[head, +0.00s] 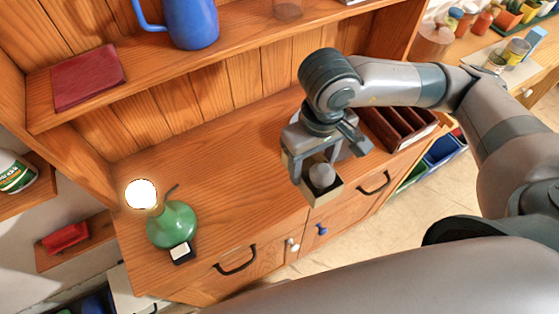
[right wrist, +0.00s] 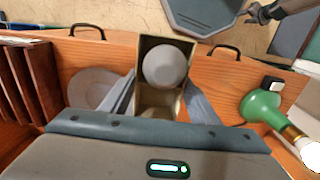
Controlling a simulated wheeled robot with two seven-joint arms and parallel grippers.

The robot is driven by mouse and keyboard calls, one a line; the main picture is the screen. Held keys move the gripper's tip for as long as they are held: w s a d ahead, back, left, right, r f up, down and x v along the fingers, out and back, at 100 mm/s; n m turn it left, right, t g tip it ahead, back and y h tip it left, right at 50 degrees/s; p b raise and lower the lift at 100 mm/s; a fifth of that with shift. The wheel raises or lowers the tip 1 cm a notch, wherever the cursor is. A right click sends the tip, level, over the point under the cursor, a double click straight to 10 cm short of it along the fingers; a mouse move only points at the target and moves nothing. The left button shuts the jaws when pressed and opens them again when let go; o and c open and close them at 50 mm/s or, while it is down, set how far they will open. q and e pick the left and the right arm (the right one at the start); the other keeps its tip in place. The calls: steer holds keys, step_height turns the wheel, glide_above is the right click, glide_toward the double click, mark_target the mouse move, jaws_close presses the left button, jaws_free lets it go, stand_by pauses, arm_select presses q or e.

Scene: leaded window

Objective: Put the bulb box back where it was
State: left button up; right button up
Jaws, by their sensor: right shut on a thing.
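The bulb box (head: 328,193) is a small tan open-topped box with a pale round bulb (head: 321,176) in it. My right gripper (head: 312,170) is shut on the box, with a finger on each side. In the right wrist view the box (right wrist: 157,98) sits between the fingers (right wrist: 160,100), and the bulb (right wrist: 166,66) fills its far end. The box is at the front edge of the wooden counter (head: 240,185); its height above it is hard to tell. My left gripper (right wrist: 262,12) shows small at the top right of the right wrist view, its jaws unclear.
A lit green lamp (head: 172,225) with a bare bulb stands left on the counter, a small dark-and-white item (head: 181,252) before it. A brown slotted rack (head: 398,124) stands at right. A round grey plate (right wrist: 93,88) lies beside the box. Counter between lamp and gripper is clear.

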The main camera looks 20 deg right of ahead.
steer(key=w+f+b, duration=0.1)
steer(key=b, duration=0.2)
steer(key=shift+a, duration=0.2)
steer(key=w+a+f+p, duration=0.1)
steer(key=w, duration=0.2)
steer(key=w+a+f+p, duration=0.1)
steer(key=w+f+p, duration=0.1)
steer(key=w+a+f+p, duration=0.1)
steer(key=w+f, duration=0.1)
steer(key=w, duration=0.1)
steer(key=shift+w+a, duration=0.25)
steer(key=shift+w, duration=0.05)
arm_select(q)
steer(key=shift+r, duration=0.25)
arm_select(e)
steer(key=shift+f, duration=0.1)
step_height(320, 180, down, 3)
steer(key=shift+r+p, duration=0.1)
steer(key=shift+p, duration=1.15)
steer(key=shift+f, duration=0.55)
arm_select(q)
step_height(320, 180, up, 2)
steer(key=shift+r, duration=0.1)
